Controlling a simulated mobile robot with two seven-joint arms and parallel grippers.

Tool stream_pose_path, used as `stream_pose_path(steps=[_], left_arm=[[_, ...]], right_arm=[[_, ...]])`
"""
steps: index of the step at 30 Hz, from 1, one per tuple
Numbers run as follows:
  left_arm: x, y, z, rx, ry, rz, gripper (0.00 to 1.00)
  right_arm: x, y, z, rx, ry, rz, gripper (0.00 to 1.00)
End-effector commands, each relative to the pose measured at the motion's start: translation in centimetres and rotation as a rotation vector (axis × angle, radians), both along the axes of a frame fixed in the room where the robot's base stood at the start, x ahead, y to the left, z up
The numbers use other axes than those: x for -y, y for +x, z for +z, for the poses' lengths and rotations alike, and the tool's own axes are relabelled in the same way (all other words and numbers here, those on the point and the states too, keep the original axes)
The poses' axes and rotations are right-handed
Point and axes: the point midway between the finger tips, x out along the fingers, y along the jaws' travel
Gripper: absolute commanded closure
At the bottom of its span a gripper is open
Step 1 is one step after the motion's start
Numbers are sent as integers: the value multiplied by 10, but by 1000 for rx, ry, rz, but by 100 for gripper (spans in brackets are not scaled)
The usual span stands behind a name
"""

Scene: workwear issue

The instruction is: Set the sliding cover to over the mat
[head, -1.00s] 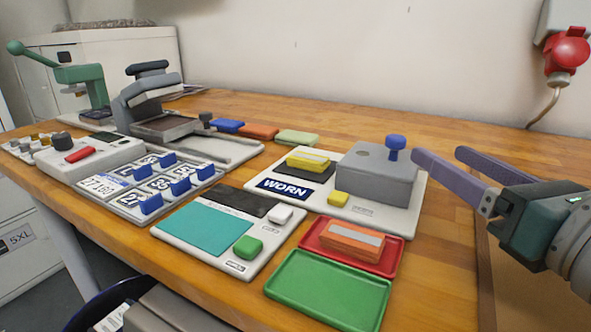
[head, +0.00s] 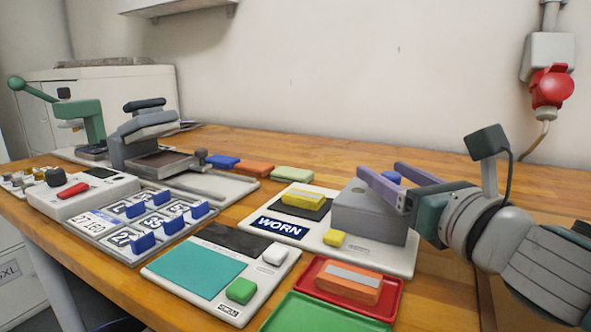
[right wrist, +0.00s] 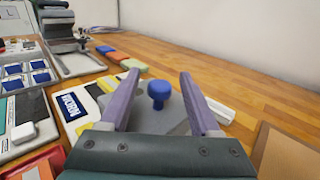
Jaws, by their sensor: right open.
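The sliding cover (head: 368,218) is a grey box with a blue knob (head: 393,178) on top. It stands at the right end of a white board (head: 388,261). The dark mat (head: 319,212) lies to its left, uncovered, with a yellow block (head: 303,197) on it. My right gripper (head: 381,171) is open, its two purple fingers above the cover and around the knob's sides. In the right wrist view the knob (right wrist: 159,91) shows between the fingers, apart from both. My left gripper is not in view.
A WORN label (head: 282,227) and a small yellow button (head: 334,239) are on the board's front. A red tray (head: 390,309) with an orange block and a green tray (head: 320,318) are in front. Blue, orange and green blocks lie behind.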

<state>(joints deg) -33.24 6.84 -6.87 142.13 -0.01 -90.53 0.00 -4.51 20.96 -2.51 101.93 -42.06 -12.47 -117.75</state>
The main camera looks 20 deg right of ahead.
Motion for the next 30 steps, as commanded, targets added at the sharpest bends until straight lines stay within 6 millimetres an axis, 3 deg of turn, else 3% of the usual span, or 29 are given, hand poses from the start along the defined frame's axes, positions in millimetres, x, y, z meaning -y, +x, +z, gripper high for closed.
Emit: stream_pose_path(steps=[6,22,30], left_arm=[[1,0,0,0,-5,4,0],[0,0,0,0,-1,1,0],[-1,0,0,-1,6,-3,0]], right_arm=[[0,0,0,0,0,0,39],[0,0,0,0,1,0,98],[0,0,0,0,1,0,100]])
